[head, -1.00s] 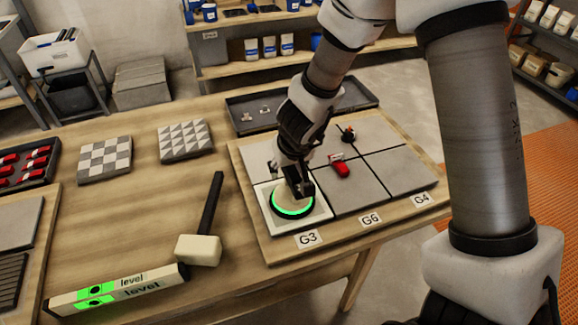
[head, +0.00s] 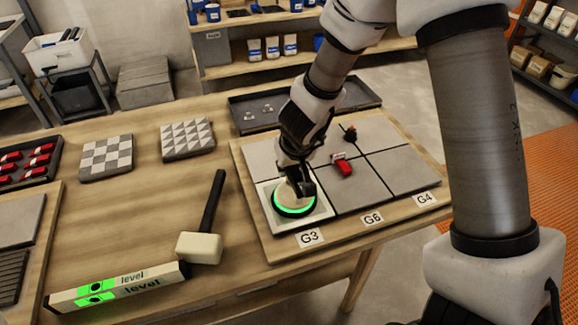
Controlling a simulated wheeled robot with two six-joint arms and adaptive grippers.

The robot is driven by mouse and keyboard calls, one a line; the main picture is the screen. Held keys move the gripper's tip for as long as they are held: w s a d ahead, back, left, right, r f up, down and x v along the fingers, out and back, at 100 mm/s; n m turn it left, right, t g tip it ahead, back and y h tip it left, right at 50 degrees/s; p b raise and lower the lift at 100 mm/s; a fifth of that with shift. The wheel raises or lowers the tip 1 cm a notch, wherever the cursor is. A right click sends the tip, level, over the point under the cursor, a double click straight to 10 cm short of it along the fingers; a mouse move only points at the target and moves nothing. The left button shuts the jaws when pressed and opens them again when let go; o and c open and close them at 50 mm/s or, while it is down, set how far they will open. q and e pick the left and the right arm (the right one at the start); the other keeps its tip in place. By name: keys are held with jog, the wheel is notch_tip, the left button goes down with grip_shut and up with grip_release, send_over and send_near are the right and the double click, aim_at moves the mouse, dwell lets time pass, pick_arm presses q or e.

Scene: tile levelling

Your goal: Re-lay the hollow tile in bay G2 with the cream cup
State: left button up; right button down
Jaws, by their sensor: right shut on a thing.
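The cream cup (head: 294,196), with a glowing green ring round its base, stands on the front left tile (head: 280,226) of the tile board. That tile has a pale border and a darker middle, and it lies behind the label G3 (head: 310,237). My right gripper (head: 299,184) reaches down from above and is shut on the top of the cup. The gripper hides part of the cup and the tile behind it. No label G2 is readable in this view. My left gripper is not in view.
A red clip (head: 341,167) and a small dark and orange item (head: 349,133) sit on the board's seams. A mallet (head: 205,232) and a level (head: 118,287) lie left of the board. A dark tray (head: 250,119) stands behind it. Patterned tiles (head: 187,139) lie further left.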

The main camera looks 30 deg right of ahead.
jog(key=c, duration=0.9)
grip_release()
jog(key=shift+w, duration=0.1)
jog(key=shift+c, duration=0.2)
jog(key=shift+r, duration=0.1)
jog(key=v, duration=1)
jog(key=shift+r, duration=0.3)
jog(key=shift+s+r, duration=0.45)
jog(key=shift+r, duration=0.05)
